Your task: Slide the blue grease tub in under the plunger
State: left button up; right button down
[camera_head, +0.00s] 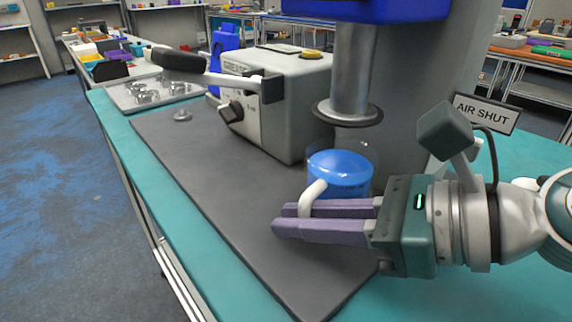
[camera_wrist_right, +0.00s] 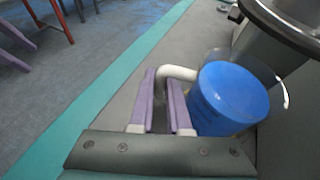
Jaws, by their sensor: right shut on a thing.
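The blue grease tub (camera_head: 340,172) has a pale curved handle (camera_head: 312,196) and stands low on the grey mat (camera_head: 215,187), just below and in front of the plunger (camera_head: 351,90). My right gripper (camera_head: 289,222) has its purple fingers shut on the handle. In the right wrist view the tub (camera_wrist_right: 230,94) is right of the fingers (camera_wrist_right: 165,100), and the plunger's round plate (camera_wrist_right: 290,22) is up at the right.
A grey machine (camera_head: 290,85) with a black-handled lever (camera_head: 180,62) stands left of the plunger. A metal tray (camera_head: 150,92) lies farther back on the teal bench (camera_head: 118,122). An "AIR SHUT" sign (camera_head: 486,112) is behind my right arm. The mat's front left is clear.

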dwell(0.3)
jog(key=c, duration=1)
grip_release()
jog(key=shift+o, duration=1)
